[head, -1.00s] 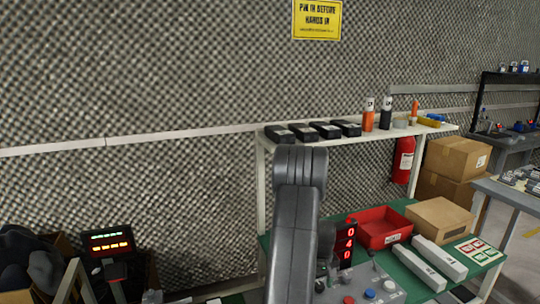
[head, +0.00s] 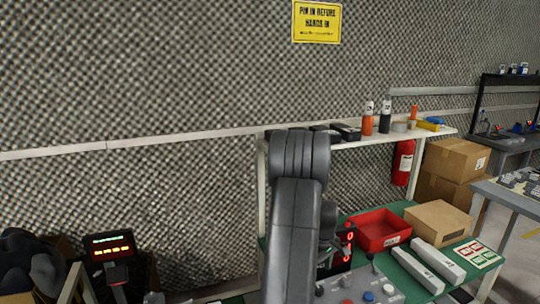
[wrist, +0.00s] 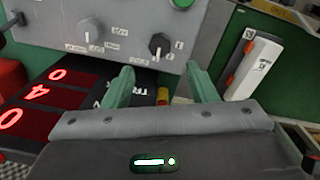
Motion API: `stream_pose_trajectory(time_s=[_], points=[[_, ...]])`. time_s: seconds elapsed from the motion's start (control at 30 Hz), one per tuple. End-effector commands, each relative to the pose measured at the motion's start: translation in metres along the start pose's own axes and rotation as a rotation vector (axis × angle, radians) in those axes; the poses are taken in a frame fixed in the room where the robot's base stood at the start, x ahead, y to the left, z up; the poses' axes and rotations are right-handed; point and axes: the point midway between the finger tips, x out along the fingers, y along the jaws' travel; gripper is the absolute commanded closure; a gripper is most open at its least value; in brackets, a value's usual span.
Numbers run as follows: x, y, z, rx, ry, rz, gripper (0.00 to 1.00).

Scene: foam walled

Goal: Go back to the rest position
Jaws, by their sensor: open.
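My gripper (wrist: 161,88) shows in the wrist view with its two greenish fingers apart and nothing between them. In the head view my arm rises in the lower middle and covers part of the bench; the gripper itself is hidden there. The grey panel (head: 345,290) with red and blue buttons shows beside the arm.
A red digit display (wrist: 40,95) stands close at the left of the wrist view. A red bin (head: 378,232), a cardboard box (head: 438,222) and white bars lie on the green bench. A shelf (head: 385,137) with black cases and bottles runs above. A foam wall stands behind.

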Motion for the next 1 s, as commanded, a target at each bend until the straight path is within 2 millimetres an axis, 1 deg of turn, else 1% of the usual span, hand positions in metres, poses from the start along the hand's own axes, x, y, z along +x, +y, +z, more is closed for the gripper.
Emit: stream_pose_trajectory(time_s=[0.03,0.1,0.2,0.3,0.47,0.77,1.0], points=[[-0.01,0.001,-0.001,0.0,0.002,0.003,0.48],[-0.021,0.001,-0.001,0.0,0.002,0.002,0.48],[-0.033,0.001,-0.001,0.0,0.001,0.001,0.48],[-0.041,0.0,-0.001,0.001,0.001,0.001,0.48],[-0.045,0.0,0.0,0.001,-0.001,-0.001,0.48],[-0.045,0.0,0.0,0.001,0.0,0.0,0.48],[-0.05,-0.007,0.001,0.013,0.001,0.003,0.48]])
